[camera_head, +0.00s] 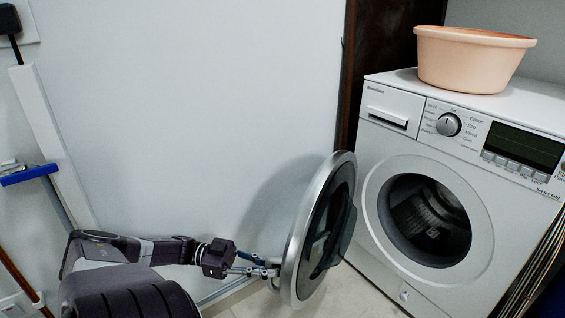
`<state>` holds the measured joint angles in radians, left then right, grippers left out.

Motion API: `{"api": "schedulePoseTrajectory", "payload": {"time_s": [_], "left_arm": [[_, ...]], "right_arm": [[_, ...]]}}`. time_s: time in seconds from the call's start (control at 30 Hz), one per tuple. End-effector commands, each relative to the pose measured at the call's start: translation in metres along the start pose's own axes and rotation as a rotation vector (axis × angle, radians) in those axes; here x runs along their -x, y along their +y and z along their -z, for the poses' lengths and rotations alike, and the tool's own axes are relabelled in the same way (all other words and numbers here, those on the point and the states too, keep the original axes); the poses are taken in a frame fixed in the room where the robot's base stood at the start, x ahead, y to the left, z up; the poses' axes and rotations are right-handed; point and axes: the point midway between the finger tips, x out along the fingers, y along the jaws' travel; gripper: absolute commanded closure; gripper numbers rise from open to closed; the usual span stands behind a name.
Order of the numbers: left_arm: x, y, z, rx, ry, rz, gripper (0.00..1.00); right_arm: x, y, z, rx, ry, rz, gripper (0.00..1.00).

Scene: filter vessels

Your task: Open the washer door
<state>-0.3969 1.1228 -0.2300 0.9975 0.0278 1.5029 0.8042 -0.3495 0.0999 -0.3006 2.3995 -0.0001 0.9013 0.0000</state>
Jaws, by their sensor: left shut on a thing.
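The white washer (390,150) stands at the right. Its round door (318,235), with a silver rim and dark glass, is swung wide open to the left, leaving the drum opening (428,220) uncovered. My left gripper (274,268) is at the left edge of the door's rim, low down, and is shut on it. The exact contact of the fingertips is small in the picture. My right gripper is not in view.
A peach basin (470,60) sits on top of the washer. A pale wall (190,110) stands behind my left arm and the door. A blue-headed tool (28,175) is at the left edge. A strip of light floor (350,295) shows below the door.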

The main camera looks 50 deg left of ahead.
Motion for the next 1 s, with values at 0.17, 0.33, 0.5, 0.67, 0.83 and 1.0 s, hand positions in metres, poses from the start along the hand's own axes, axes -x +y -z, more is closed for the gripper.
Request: {"api": "schedulePoseTrajectory", "payload": {"time_s": [0.17,0.33,0.5,0.67,0.83,1.0], "left_arm": [[0.0061,0.0008,-0.0034,0.007,-0.004,-0.007,1.0],[0.0067,0.0011,-0.0036,0.009,-0.005,-0.008,1.0],[0.0067,0.0015,-0.004,0.009,-0.006,-0.009,1.0],[0.0066,0.0009,-0.0037,0.009,-0.006,-0.007,0.8],[0.0062,-0.0007,-0.0023,0.005,-0.004,-0.005,0.8],[0.0072,-0.0014,0.0033,0.002,-0.005,-0.004,0.8]], "right_arm": [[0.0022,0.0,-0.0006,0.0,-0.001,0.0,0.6],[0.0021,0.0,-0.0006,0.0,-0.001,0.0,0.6],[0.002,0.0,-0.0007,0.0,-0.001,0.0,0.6],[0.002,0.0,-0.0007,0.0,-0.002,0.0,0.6],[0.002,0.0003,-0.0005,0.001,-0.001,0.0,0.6],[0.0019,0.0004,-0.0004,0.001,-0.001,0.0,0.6]]}}
